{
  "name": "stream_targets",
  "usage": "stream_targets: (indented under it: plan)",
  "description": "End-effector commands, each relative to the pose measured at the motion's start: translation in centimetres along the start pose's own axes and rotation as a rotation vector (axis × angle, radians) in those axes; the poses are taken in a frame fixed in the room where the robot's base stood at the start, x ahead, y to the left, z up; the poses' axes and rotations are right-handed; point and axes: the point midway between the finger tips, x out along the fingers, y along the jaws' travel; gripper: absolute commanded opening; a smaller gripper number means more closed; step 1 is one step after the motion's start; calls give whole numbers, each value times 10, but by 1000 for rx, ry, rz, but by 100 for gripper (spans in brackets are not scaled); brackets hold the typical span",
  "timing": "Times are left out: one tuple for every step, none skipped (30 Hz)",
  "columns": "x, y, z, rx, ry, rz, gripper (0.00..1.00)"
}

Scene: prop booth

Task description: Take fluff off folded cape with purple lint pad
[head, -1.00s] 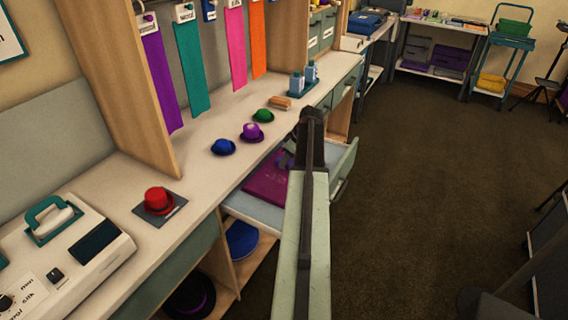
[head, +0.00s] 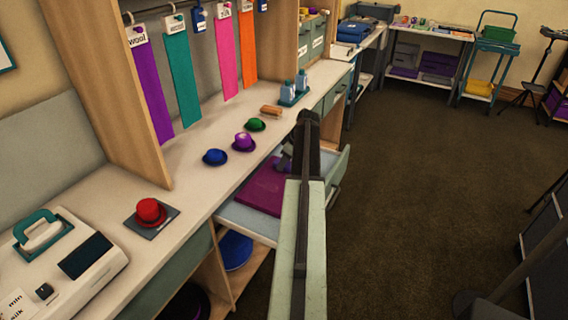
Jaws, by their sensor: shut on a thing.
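The folded cape (head: 260,194) is a flat magenta-purple bundle lying in an open drawer under the counter. My gripper (head: 284,164) is at the cape's far right part, low over it, mostly hidden behind my own arm. It is shut on a small purple thing, seemingly the purple lint pad (head: 283,169), of which only a sliver shows. I cannot tell whether the pad touches the cape. No fluff can be made out on the cape at this size.
The open drawer (head: 243,221) juts out from the counter (head: 190,187). A white machine (head: 62,268) is at the left. The floor (head: 420,170) at right is clear.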

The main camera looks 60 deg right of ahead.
Motion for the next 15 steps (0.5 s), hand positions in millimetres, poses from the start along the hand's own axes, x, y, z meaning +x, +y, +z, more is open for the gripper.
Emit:
stream_targets:
  plan:
    - [0, -4, 0, 0, -3, -4, 11]
    - [0, -6, 1, -1, -3, -4, 11]
    - [0, -9, 1, -1, -3, -5, 11]
    - [0, -12, 1, -1, -3, -5, 11]
    - [0, -16, 1, -1, -3, -5, 10]
    - [-1, -20, 1, -1, -3, -5, 10]
    - [-1, -23, 1, 0, -3, -5, 10]
    - [-1, -26, 1, 0, -3, -5, 10]
    - [-1, -31, 1, 0, -3, -5, 10]
    - [-1, -34, 0, 0, -3, -5, 10]
    - [-2, -36, 0, 0, -3, -5, 10]
    - [-2, -39, 0, 0, -3, -5, 10]
    - [-2, -40, 0, 0, -3, -5, 10]
    - [-2, -41, 0, 0, -3, -4, 10]
    - [-2, -40, 0, 0, -2, -4, 10]
